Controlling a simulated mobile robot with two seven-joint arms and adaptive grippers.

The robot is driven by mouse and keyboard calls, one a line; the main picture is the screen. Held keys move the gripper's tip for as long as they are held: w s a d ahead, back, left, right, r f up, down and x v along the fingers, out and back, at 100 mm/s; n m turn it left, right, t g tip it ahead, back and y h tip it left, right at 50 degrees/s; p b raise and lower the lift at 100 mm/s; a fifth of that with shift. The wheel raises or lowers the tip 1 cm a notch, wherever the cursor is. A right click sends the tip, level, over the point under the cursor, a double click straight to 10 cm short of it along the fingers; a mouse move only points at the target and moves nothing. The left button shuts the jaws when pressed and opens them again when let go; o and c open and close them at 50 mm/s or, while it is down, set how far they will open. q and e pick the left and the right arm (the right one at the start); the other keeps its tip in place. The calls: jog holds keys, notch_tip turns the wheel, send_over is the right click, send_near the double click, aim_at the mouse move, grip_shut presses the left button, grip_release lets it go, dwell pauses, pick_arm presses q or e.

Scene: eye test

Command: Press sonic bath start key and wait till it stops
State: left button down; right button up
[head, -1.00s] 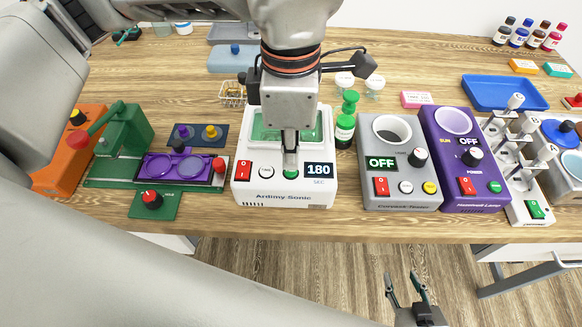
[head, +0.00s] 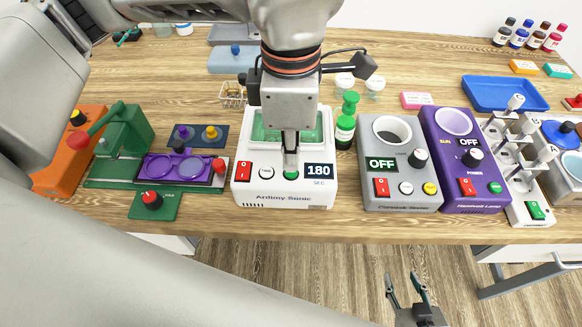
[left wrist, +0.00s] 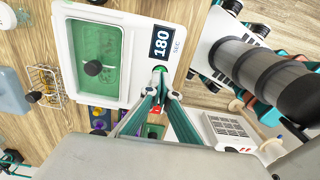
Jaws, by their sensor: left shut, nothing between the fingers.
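The white sonic bath (head: 285,199) stands at the middle of the table's front, with a green tank and a display (head: 319,171) reading 180 SEC. Its front has a red switch (head: 244,170), a white key (head: 267,172) and a green key (head: 291,175). My left gripper (head: 290,168) is shut and empty, pointing down at the green key and partly covering it. In the left wrist view the fingertips (left wrist: 164,90) are right by the green key (left wrist: 160,69); I cannot tell whether they touch it. My right gripper (head: 408,290) is open and empty, low in front of the table.
A green bottle (head: 345,122) stands close to the right of the bath. A grey device (head: 399,187) and a purple lamp unit (head: 475,188), both showing OFF, stand further right. A green press (head: 126,140) and purple tray (head: 181,166) are on the left. A wire basket (head: 232,96) stands behind.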

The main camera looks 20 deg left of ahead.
pick_arm(q)
jog(key=shift+f+b, duration=0.75)
jog(key=shift+f, duration=0.25)
dwell(0.9)
jog(key=shift+r, duration=0.1)
jog(key=shift+r+p, duration=1.45)
jog(key=shift+r, duration=1.25)
notch_tip(320, 180, up, 2)
jog(key=shift+r+p, duration=0.2)
jog(key=shift+p, duration=0.35)
